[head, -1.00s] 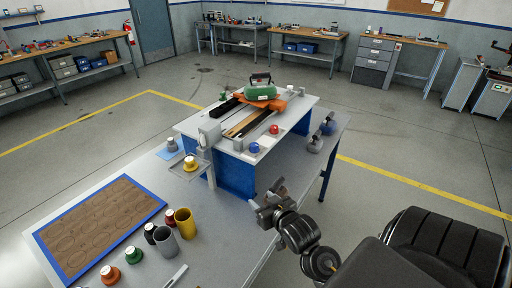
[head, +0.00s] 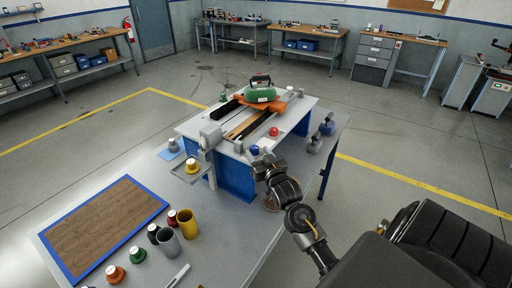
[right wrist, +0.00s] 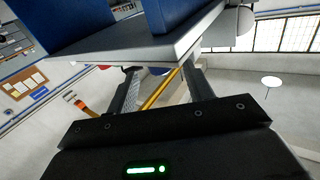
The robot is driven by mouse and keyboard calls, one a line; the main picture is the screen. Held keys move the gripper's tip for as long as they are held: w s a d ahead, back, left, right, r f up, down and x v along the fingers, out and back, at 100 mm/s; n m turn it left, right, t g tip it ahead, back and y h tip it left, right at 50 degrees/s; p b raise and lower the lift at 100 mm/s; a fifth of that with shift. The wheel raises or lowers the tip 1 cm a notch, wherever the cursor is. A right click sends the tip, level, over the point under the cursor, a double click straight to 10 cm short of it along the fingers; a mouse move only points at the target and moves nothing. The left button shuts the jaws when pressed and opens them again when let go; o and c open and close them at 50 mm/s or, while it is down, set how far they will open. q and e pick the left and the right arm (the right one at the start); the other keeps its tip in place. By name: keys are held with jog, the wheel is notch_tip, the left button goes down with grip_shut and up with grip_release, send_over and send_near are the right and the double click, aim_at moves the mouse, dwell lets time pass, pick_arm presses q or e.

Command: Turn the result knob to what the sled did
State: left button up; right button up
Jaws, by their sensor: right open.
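The sled (head: 262,94), a green rounded body with a dark handle on an orange base, sits near the far end of the raised test rig (head: 305,110). A red round knob (head: 273,131) and a blue round knob (head: 254,150) are at the rig's near end; I cannot tell which, if either, is the result knob. My right gripper (head: 262,163) is beside the near end of the rig, close to the blue knob. In the right wrist view its two fingers (right wrist: 163,85) are apart with nothing held between them. My left gripper is not in view.
A grey box (head: 210,133) and a small tray with a yellow-based weight (head: 192,165) stand left of my right gripper. Grey and yellow cups (head: 187,223), several weights and a blue-edged wooden board (head: 105,222) are on the left table.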

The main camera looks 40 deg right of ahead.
jog(key=shift+x, duration=1.2)
jog(key=c, duration=1)
